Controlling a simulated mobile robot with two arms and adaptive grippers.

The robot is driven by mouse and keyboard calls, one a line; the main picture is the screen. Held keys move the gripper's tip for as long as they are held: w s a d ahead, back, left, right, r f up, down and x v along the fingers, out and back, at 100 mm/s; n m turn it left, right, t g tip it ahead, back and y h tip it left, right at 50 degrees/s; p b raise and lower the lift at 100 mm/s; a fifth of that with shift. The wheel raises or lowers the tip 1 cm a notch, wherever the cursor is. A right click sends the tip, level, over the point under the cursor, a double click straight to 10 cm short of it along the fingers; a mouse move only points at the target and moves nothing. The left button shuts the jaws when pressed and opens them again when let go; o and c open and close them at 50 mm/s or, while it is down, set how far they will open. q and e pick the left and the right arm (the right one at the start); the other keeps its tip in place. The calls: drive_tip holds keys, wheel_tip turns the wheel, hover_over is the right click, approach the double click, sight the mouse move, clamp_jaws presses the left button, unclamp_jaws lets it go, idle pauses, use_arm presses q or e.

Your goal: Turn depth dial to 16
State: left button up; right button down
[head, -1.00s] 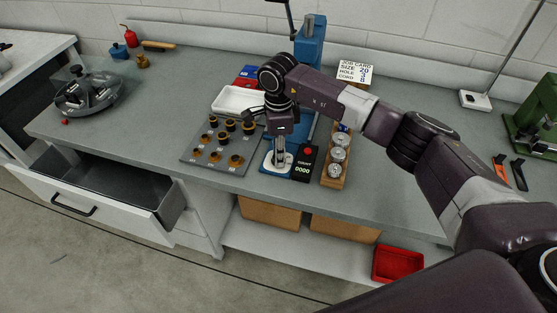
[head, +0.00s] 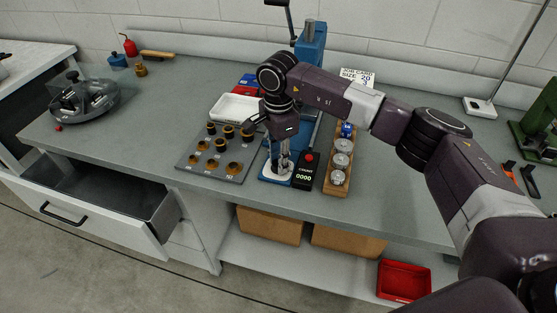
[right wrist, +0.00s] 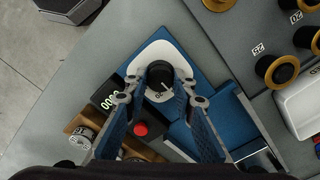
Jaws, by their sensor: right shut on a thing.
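The depth dial (right wrist: 160,75) is a black round knob with a pale pointer line, on a white plate (right wrist: 150,56) at the front of the blue press base (right wrist: 190,65). In the right wrist view my right gripper (right wrist: 160,88) has one finger on each side of the dial, shut on it. In the head view the right gripper (head: 281,160) points down over the press base (head: 270,180), in front of the blue press column (head: 311,45), and mostly hides the dial. The scale figures are too small to read. My left gripper is not in view.
A black counter (head: 304,172) with a red button reads 0000, right beside the press base. A wooden rack (head: 334,187) of silvery round parts stands right of it. A grey board (head: 190,166) with several black-and-brass dies lies left. An open drawer (head: 95,225) juts out at the left.

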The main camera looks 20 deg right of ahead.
drive_tip(key=c, duration=1.6)
unclamp_jaws()
wheel_tip(320, 180, up, 12)
